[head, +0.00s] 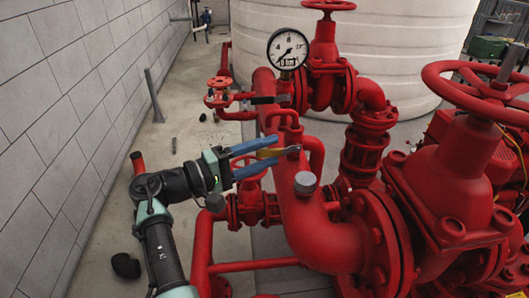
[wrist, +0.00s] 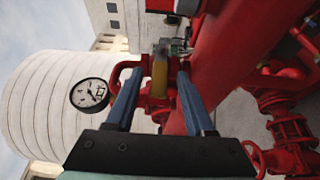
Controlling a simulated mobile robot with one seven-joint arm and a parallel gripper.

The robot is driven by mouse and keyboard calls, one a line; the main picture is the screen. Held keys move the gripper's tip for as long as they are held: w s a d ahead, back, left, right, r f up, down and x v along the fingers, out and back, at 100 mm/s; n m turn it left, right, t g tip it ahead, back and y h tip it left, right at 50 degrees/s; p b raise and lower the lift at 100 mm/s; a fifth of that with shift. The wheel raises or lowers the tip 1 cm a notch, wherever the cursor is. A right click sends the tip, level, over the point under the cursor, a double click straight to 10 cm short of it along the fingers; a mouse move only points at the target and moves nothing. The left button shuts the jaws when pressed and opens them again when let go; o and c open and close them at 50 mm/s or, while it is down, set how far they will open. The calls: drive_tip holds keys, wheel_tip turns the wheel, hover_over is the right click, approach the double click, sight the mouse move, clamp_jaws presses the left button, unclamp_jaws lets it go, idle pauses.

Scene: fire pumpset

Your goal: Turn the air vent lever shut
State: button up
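The air vent lever, a yellow handle (head: 269,153) with a metal end, sits on the side of the large red pipe (head: 304,212). In the wrist view the yellow handle (wrist: 160,72) stands between the two blue fingers. My gripper (head: 272,152) is open, with one finger on each side of the lever. It also shows in the wrist view (wrist: 158,82), with gaps visible between both fingers and the handle. I cannot tell whether the fingertips touch the red pipe. The lever's pivot is partly hidden.
A pressure gauge (head: 288,48) stands above the pipework, with a black-handled lever (head: 270,99) below it. Red handwheels (head: 218,92) and flanged valves crowd around the pipe. A grey block wall (head: 70,100) is at left, with open floor (head: 190,140) between.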

drive_tip(key=b+v, duration=0.2)
drive_tip(key=v, duration=1.1)
